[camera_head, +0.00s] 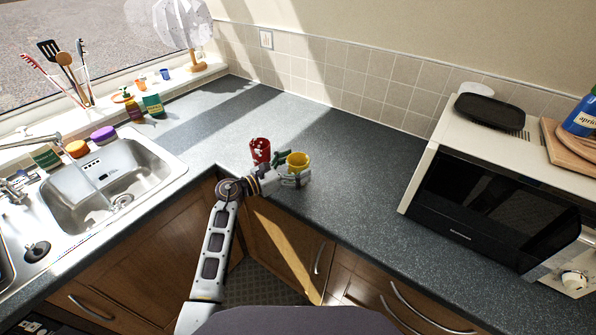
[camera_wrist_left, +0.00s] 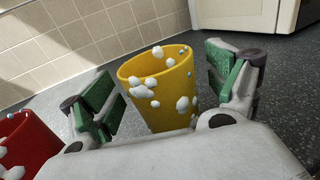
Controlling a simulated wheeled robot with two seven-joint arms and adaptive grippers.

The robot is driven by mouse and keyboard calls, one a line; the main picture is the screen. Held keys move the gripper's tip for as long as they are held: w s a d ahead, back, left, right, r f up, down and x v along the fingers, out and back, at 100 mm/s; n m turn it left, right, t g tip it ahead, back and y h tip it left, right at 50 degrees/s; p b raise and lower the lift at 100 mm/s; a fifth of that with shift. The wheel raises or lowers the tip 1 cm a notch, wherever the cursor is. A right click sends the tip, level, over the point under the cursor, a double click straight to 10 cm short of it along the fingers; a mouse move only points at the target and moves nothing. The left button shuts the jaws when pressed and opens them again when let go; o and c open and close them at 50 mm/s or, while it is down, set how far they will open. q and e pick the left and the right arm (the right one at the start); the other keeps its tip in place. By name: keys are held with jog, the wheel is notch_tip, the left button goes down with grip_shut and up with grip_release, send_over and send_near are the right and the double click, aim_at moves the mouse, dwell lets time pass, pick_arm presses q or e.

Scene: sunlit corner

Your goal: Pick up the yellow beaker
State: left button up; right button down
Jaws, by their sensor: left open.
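The yellow beaker (camera_head: 298,160) stands upright on the dark worktop near the counter's inner corner. In the left wrist view the beaker (camera_wrist_left: 160,88) is yellow with white blobs and a few small blue dots, and its lower part is hidden by my gripper. My left gripper (camera_head: 287,167) is open, with its green-padded fingers on either side of the beaker. In the left wrist view the gripper (camera_wrist_left: 168,98) shows gaps between the fingers and the beaker's sides. My right gripper is in neither view.
A red beaker (camera_head: 260,149) with white blobs stands just left of the yellow one, close to my left gripper. A microwave (camera_head: 490,205) stands on the right, a sink (camera_head: 105,180) on the left. The worktop (camera_head: 340,130) behind the beakers is clear.

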pick_arm(q)
jog(key=shift+w+d, duration=0.2)
jog(key=shift+d, duration=0.1)
jog(key=shift+c, duration=0.5)
jog(key=c, duration=1)
jog(key=shift+c, duration=0.2)
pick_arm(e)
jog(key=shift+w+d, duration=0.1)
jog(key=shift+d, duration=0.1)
pick_arm(q)
jog(key=shift+r, duration=0.85)
notch_tip(320, 180, up, 8)
jog(key=shift+r, duration=0.15)
